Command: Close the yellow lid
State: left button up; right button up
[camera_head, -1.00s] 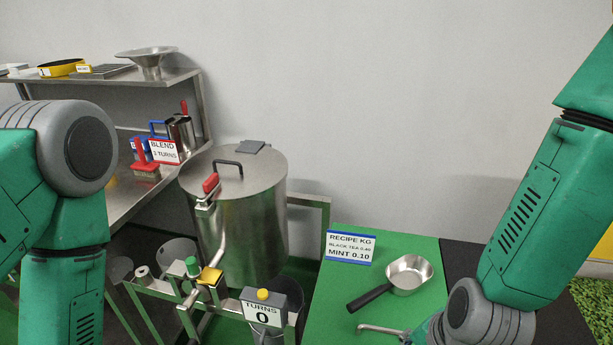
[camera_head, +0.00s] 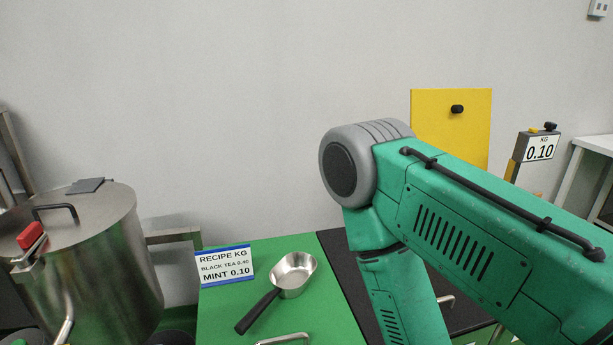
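The yellow lid (camera_head: 428,118) stands upright and raised behind my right arm, with a black knob (camera_head: 457,109) near its top. My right arm's links cover its lower part and whatever it is joined to. My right arm comes in from the right and bends down at the elbow. Its gripper is not visible. My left arm and gripper are out of view.
A steel drum (camera_head: 92,270) with a red-handled latch stands at left. A green table (camera_head: 222,310) holds a recipe sign (camera_head: 225,265) and a steel scoop (camera_head: 293,275). A scale display (camera_head: 541,147) reads 0.10 at right. A white table (camera_head: 592,160) stands beyond.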

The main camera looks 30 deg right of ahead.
aim_at(455, 121)
jog(key=z, duration=2.05)
